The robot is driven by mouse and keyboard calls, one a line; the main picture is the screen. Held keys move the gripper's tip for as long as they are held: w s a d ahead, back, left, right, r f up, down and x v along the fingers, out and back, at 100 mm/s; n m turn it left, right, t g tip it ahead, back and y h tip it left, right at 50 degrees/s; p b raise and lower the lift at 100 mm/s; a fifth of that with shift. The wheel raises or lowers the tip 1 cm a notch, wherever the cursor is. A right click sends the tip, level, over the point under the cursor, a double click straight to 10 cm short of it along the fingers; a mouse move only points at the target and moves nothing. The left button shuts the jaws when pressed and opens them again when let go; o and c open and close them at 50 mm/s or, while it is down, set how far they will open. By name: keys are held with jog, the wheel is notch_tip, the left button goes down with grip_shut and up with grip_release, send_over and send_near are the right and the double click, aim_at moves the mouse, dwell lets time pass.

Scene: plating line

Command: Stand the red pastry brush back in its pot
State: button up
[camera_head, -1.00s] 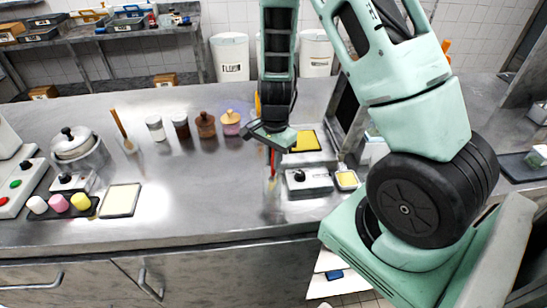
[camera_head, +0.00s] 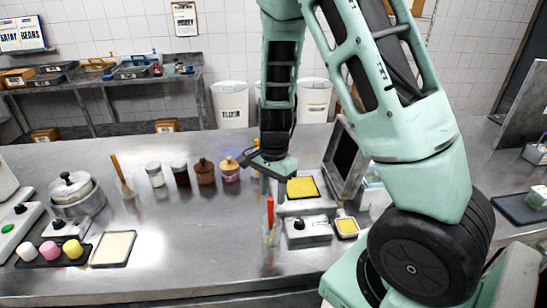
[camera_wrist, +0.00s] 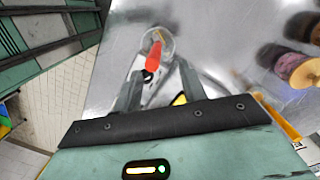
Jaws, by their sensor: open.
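The red pastry brush (camera_head: 270,211) stands handle up in a small clear pot (camera_head: 267,238) on the steel counter. In the wrist view the red handle (camera_wrist: 154,56) shows within the pot's round rim (camera_wrist: 170,36), leaning slightly. My gripper (camera_head: 272,187) is just above the handle's top, apart from it. Its two fingers (camera_wrist: 160,74) are spread with nothing between them. The brush's lower end is hard to make out through the pot.
A grey scale (camera_head: 308,231) with a black knob and a yellow-filled tray (camera_head: 302,188) stand close on the right. Several lidded jars (camera_head: 205,172) line up behind on the left. The counter (camera_head: 190,225) left of the pot is clear.

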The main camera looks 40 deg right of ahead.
notch_tip(320, 180, up, 12)
jog(key=shift+w+d+f, duration=0.15)
jog(key=shift+w+d, duration=0.15)
jog(key=shift+d, duration=0.15)
jog(key=shift+a, duration=0.1)
dwell(0.3)
